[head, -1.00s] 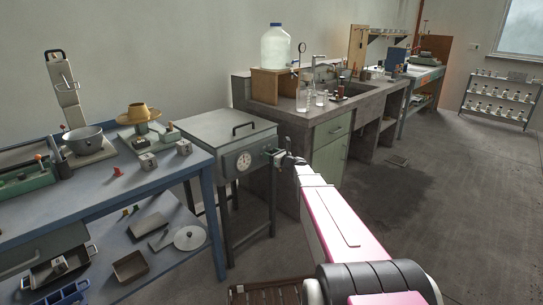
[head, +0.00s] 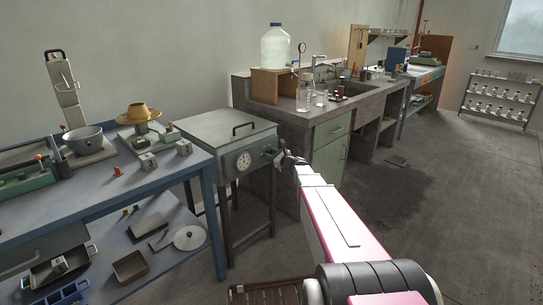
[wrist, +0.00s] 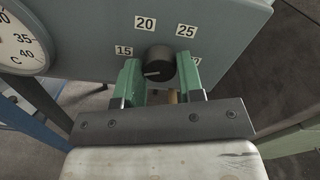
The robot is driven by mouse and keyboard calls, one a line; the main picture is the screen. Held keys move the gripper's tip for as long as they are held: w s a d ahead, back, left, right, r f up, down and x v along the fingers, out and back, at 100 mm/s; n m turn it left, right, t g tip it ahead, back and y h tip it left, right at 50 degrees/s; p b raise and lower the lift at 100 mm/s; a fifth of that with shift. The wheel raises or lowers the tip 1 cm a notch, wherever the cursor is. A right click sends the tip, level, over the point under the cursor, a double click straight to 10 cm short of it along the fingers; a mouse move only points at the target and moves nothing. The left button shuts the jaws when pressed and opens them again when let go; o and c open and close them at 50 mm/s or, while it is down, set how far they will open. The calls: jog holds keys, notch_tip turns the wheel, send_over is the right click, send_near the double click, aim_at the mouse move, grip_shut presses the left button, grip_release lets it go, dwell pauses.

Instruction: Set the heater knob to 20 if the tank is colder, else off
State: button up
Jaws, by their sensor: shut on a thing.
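The tank (head: 245,133) is a grey lidded box on legs, with a round dial gauge (head: 243,161) on its front. In the wrist view the gauge (wrist: 20,45) is cut off; 35, 40 and C show, but I cannot read its needle. The black heater knob (wrist: 159,62) is on the grey panel between the green fingers of my gripper (wrist: 160,80), which is shut on it. Its white mark points left, slightly below the 15 label (wrist: 124,50). Labels 20 (wrist: 146,23) and 25 (wrist: 186,30) are above; another label is partly hidden behind the right finger.
A blue bench (head: 100,195) with a pot (head: 85,140) and several small devices stands left of the tank. A concrete sink bench (head: 300,118) with a large bottle (head: 276,46) stands behind and to the right. Open floor (head: 450,190) lies to the right.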

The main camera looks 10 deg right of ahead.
jog(key=n, duration=0.3)
jog(key=shift+n, duration=2.3)
jog(key=o, duration=0.9)
jog(key=shift+s+d, duration=0.1)
jog(key=v, duration=1)
jog(key=shift+s+d, duration=0.15)
jog(key=shift+s, duration=0.1)
